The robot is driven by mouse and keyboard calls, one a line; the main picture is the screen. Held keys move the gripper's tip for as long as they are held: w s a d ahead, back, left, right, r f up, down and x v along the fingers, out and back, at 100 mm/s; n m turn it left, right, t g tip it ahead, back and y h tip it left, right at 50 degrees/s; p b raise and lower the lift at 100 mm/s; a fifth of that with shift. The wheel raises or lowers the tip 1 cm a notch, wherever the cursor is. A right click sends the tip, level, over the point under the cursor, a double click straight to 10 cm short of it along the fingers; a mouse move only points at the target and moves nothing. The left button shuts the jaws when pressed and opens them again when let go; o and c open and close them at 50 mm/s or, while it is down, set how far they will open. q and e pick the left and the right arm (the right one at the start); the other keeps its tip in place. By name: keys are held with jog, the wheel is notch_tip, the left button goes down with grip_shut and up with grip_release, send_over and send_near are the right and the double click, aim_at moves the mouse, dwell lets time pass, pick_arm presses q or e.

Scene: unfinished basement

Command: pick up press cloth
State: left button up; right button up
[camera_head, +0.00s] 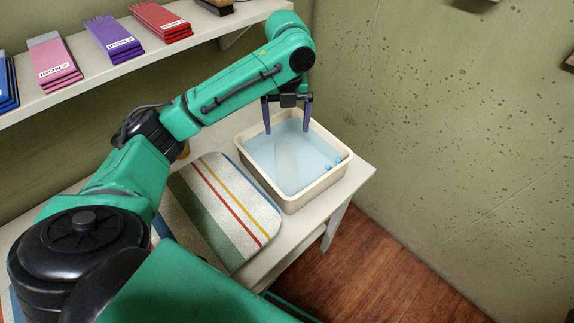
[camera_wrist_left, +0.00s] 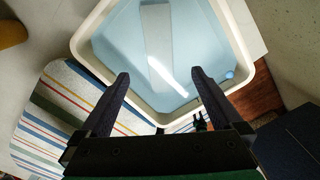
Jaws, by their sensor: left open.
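A cream basin (camera_head: 289,205) with pale blue liquid (camera_head: 285,150) stands on the white table. A paler, whitish strip (camera_head: 287,158) shows inside it; it also shows in the left wrist view (camera_wrist_left: 157,45). I cannot tell whether this strip is a cloth or a reflection. My left gripper (camera_head: 287,129) is open and empty, above the basin with its fingers pointing down. In the left wrist view the open fingers (camera_wrist_left: 160,73) frame part of the basin, with nothing between them. My right gripper is not clearly seen.
A striped padded board (camera_head: 225,205) lies left of the basin. A shelf (camera_head: 75,88) above holds labelled folded stacks: pink (camera_head: 52,60), purple (camera_head: 113,37) and red (camera_head: 160,20). A bare wall stands right.

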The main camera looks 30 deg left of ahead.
aim_at(286, 162)
pick_arm(q)
notch_tip(286, 162, down, 14)
jog(key=shift+s+a+r+p, duration=0.1)
jog(key=shift+a+r+p, duration=0.05)
jog(key=shift+p, duration=0.7)
jog(key=c, duration=1.4)
jog(key=shift+r, duration=0.15)
